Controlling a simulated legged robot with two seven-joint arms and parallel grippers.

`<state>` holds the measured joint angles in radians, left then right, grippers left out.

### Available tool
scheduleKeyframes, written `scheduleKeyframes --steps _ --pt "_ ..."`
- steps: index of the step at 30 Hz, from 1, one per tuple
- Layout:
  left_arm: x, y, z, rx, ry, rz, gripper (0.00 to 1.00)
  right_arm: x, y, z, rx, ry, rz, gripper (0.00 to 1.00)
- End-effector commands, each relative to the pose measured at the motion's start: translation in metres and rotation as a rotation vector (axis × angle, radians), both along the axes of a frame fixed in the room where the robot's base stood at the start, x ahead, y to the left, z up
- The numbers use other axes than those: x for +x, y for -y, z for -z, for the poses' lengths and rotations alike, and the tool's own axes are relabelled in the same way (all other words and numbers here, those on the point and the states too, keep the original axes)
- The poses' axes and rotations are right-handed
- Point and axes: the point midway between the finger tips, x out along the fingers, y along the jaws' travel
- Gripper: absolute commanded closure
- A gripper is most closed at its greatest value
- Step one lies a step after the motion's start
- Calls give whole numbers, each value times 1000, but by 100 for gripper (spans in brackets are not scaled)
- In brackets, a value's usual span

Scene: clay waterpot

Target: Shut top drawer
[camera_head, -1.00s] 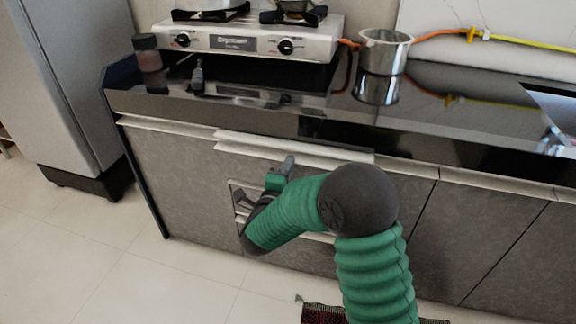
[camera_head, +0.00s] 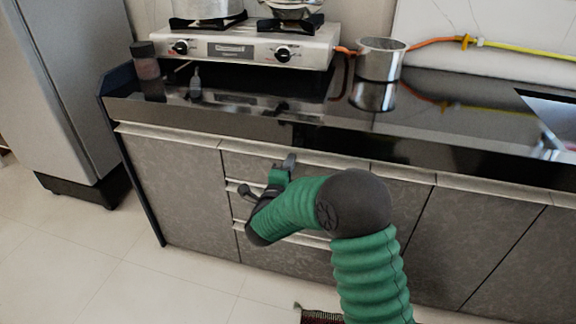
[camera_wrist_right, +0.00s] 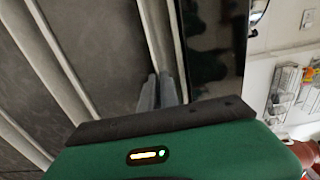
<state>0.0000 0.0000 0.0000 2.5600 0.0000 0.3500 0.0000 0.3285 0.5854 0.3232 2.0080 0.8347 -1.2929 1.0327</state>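The top drawer (camera_head: 250,166) is in the grey counter below the stove, with a light handle lip along its upper edge. Its lip now lines up with the neighbouring cabinet fronts, and no gap shows in the head view. My right gripper (camera_head: 290,162) is at the drawer's front, just below the lip, and its arm hides part of the drawers. In the right wrist view the two grey fingers (camera_wrist_right: 159,90) are close together with nothing between them, by the light lip. Whether they touch the front is unclear. My left gripper is not in view.
Lower drawers (camera_head: 240,212) sit below. The black countertop (camera_head: 445,105) above holds a gas stove (camera_head: 235,48), a steel pot (camera_head: 381,60) and small bottles. A fridge (camera_head: 50,90) stands left. The floor (camera_head: 100,240) in front is mostly clear; a small rug (camera_head: 320,316) lies at the bottom.

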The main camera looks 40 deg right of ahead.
Motion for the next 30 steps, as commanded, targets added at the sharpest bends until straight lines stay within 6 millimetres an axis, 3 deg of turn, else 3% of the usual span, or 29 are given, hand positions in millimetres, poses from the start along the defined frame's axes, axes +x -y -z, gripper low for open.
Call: scheduleKeyframes --steps 1,6,30 --pt "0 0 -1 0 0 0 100 1 3 -6 -8 11 5 100" --pt "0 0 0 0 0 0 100 0 3 -5 -6 9 5 74" --pt "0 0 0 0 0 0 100 0 2 1 0 -1 2 73"
